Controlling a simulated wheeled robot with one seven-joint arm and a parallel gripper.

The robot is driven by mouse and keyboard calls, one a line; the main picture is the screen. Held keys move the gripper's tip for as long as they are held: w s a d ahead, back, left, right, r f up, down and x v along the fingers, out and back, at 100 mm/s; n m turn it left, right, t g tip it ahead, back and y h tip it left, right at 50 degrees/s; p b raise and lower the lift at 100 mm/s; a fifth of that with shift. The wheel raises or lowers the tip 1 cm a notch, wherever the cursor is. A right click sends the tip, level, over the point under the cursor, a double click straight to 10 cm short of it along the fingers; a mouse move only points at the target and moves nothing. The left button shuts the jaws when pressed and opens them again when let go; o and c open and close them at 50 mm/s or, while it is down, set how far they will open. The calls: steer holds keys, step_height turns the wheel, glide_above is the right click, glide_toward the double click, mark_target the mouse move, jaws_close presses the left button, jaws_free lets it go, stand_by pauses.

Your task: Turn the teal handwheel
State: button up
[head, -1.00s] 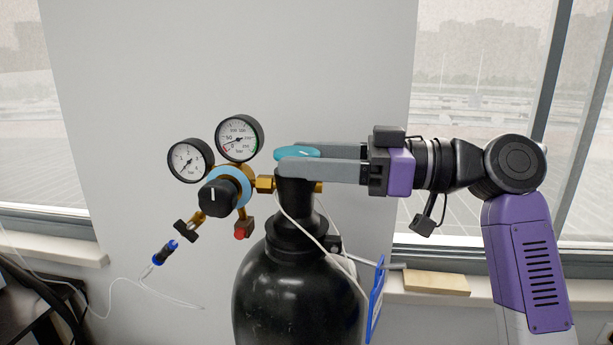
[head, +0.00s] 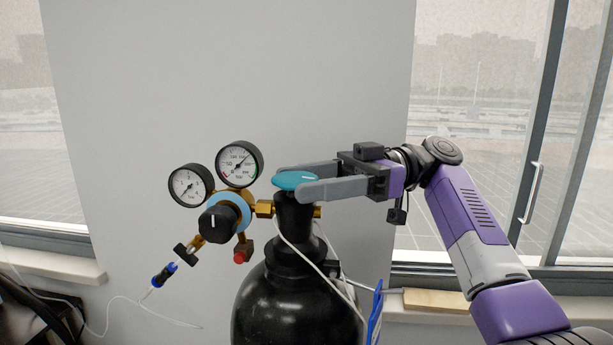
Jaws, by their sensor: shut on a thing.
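The teal handwheel (head: 296,179) sits on top of the black gas cylinder (head: 290,290). It is a flat disc with a small white mark near its right side. My gripper (head: 290,184) reaches in from the right with its two grey fingers on either side of the handwheel. It is shut on the handwheel, with the near finger hiding part of the rim. The gripper is angled, its body higher than in a level pose and farther back than the near fingertip.
A brass regulator with a black knob (head: 220,219) and two gauges (head: 240,164) stands just left of the handwheel. A white cord (head: 310,262) hangs along the cylinder. A wooden block (head: 435,301) lies on the right windowsill. The wall behind is bare.

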steer(key=shift+f+n+g+h+p, duration=0.15)
steer(key=shift+n+g+h+p, duration=0.3)
steer(key=shift+n+g+h, duration=0.35)
stand_by(0.4)
